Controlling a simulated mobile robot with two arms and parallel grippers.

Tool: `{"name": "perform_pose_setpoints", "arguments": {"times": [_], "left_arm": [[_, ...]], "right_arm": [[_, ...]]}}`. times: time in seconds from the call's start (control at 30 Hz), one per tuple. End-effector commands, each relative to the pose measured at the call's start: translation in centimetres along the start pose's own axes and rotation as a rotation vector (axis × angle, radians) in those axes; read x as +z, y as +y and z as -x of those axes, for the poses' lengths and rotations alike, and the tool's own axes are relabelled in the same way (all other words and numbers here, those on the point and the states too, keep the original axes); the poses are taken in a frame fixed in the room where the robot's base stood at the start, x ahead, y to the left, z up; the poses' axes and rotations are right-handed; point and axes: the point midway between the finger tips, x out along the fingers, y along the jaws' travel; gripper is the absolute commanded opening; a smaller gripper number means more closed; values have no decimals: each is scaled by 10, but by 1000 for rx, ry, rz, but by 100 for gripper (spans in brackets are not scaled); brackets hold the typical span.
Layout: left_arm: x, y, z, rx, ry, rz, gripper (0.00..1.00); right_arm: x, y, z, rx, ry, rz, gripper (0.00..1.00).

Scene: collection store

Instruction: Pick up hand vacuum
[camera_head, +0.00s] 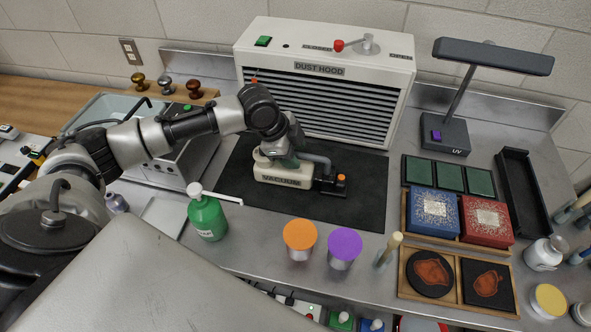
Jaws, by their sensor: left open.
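The hand vacuum (285,173) lies on the black mat (360,190) in front of the dust hood. It has a cream body marked VACUUM and a dark nozzle end at the right with an orange button. My left gripper (283,160) is at the top of the vacuum, its arm coming in from the left. The gripper is open; the wrist partly hides the fingers, and I cannot tell whether they touch the handle. My right gripper is not in view.
The dust hood (323,69) stands behind the mat. A green pump bottle (207,218) stands front left. An orange-lidded jar (299,236) and a purple-lidded jar (344,244) stand in front. A UV lamp (446,134) and boxes are at the right. The mat's right part is clear.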

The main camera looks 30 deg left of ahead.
Motion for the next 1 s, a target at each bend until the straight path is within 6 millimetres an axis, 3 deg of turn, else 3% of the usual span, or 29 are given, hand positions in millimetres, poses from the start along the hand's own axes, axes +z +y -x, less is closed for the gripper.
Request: {"name": "perform_pose_setpoints", "arguments": {"times": [0.27,0.57,1.0], "left_arm": [[0,0,-4,0,0,0,47],[0,0,-3,0,0,0,1],[0,0,-4,1,-1,-2,0]], "right_arm": [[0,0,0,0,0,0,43],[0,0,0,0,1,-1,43],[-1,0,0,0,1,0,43]]}}
